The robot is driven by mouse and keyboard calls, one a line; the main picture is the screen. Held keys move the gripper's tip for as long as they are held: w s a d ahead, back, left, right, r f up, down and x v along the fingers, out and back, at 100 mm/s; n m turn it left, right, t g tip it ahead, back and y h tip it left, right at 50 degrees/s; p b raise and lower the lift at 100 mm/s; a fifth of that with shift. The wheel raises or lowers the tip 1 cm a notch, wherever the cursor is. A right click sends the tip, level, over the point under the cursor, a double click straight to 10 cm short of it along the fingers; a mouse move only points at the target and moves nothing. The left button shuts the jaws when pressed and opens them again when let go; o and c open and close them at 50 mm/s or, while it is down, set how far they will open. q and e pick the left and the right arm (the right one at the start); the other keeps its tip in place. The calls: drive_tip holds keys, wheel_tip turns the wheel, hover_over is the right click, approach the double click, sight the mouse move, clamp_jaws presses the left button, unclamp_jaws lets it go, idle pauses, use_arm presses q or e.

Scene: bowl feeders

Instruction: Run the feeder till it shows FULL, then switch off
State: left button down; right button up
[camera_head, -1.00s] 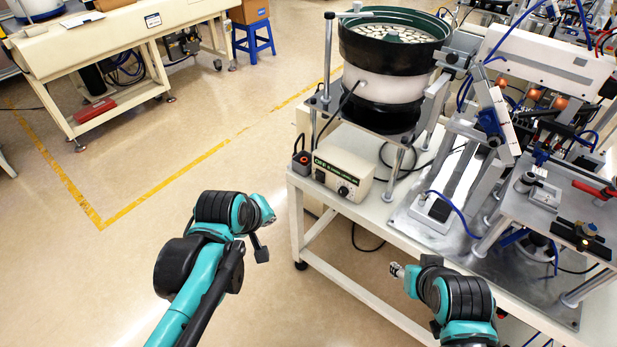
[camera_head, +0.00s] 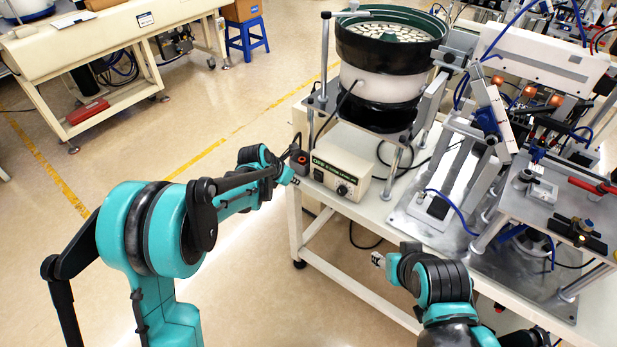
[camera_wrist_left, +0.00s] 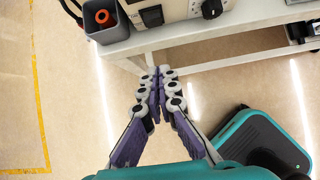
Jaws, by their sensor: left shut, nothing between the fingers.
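The bowl feeder (camera_head: 385,80) has a black rim and a white band, and many small pale parts lie in its green bowl. Its cream control box (camera_head: 335,178) with a dark label and a black knob (camera_head: 342,190) stands on the bench below. The left wrist view shows the box's front with a black switch (camera_wrist_left: 152,16). A dark grey box with an orange-red button (camera_wrist_left: 103,17) stands beside it. My left gripper (camera_wrist_left: 161,75) is shut and empty, just off the bench edge in front of the control box. My right gripper (camera_head: 378,259) hangs near the bench's front; its fingers are unclear. No FULL sign is readable.
The white bench edge (camera_head: 345,232) runs below the control box. A black cable loops around the box. A metal fixture station (camera_head: 440,215) with blue hoses fills the bench's right. Open floor lies to the left, with another bench (camera_head: 90,40) further back.

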idle(0.3)
use_arm(q)
drive_tip(key=b, duration=0.5)
approach(317, 181)
drive_tip(key=x, duration=0.4)
drive_tip(key=shift+d, duration=0.2)
drive_tip(key=shift+a, duration=0.15)
